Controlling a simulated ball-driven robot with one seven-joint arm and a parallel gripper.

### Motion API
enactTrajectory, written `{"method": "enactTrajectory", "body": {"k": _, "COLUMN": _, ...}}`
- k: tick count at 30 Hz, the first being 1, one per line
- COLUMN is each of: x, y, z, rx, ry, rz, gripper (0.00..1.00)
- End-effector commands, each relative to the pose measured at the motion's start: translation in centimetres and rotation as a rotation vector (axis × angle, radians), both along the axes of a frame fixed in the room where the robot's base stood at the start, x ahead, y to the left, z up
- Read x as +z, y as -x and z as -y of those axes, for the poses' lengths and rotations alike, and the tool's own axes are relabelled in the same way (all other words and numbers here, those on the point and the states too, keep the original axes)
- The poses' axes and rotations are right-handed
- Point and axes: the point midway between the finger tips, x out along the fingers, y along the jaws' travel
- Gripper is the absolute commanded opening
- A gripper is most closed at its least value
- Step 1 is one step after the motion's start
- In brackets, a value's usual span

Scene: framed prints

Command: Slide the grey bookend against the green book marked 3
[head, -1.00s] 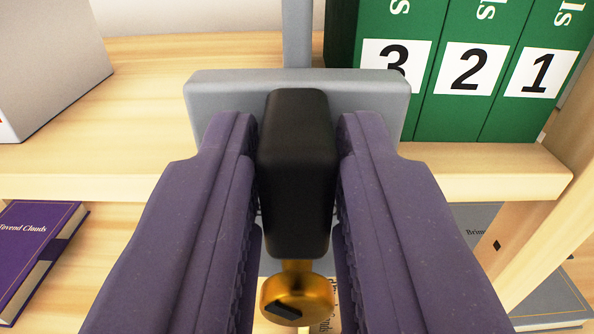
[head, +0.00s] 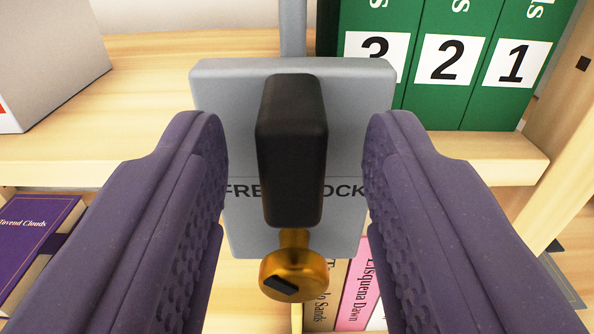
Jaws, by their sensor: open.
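The grey bookend (head: 350,110) stands at the shelf's front edge, with a plate hanging down over the edge. Its plate bears lettering, partly hidden, that seems to read "FREE" and "LOCK". A black handle (head: 292,150) sticks out from it, with a brass knob (head: 293,274) below. My gripper (head: 295,145) is open, its purple fingers on either side of the handle with a gap on both sides. The green book marked 3 (head: 375,92) stands right behind the bookend's right side, which hides part of it. I cannot tell whether they touch.
Green books marked 2 (head: 452,90) and 1 (head: 515,92) stand right of it. A grey box (head: 50,60) stands at the left on the wooden shelf (head: 130,110). Below are a purple book (head: 38,235) and a pink book (head: 362,285). The shelf between box and bookend is bare.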

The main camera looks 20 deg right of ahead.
Motion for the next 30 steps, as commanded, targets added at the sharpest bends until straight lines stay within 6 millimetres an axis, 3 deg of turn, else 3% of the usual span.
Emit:
{"method": "enactTrajectory", "body": {"k": 6, "x": -0.2, "y": 4.1, "z": -1.2, "rx": 0.001, "ry": 0.001, "rz": 0.003, "gripper": 0.45}}
{"method": "enactTrajectory", "body": {"k": 11, "x": -0.1, "y": 5.9, "z": -1.7, "rx": 0.000, "ry": 0.000, "rz": 0.003, "gripper": 0.45}}
{"method": "enactTrajectory", "body": {"k": 26, "x": -0.2, "y": 6.3, "z": -1.8, "rx": 0.000, "ry": -0.001, "rz": 0.001, "gripper": 0.45}}
{"method": "enactTrajectory", "body": {"k": 30, "x": -2.3, "y": 6.4, "z": -2.6, "rx": 0.011, "ry": -0.003, "rz": -0.009, "gripper": 0.45}}
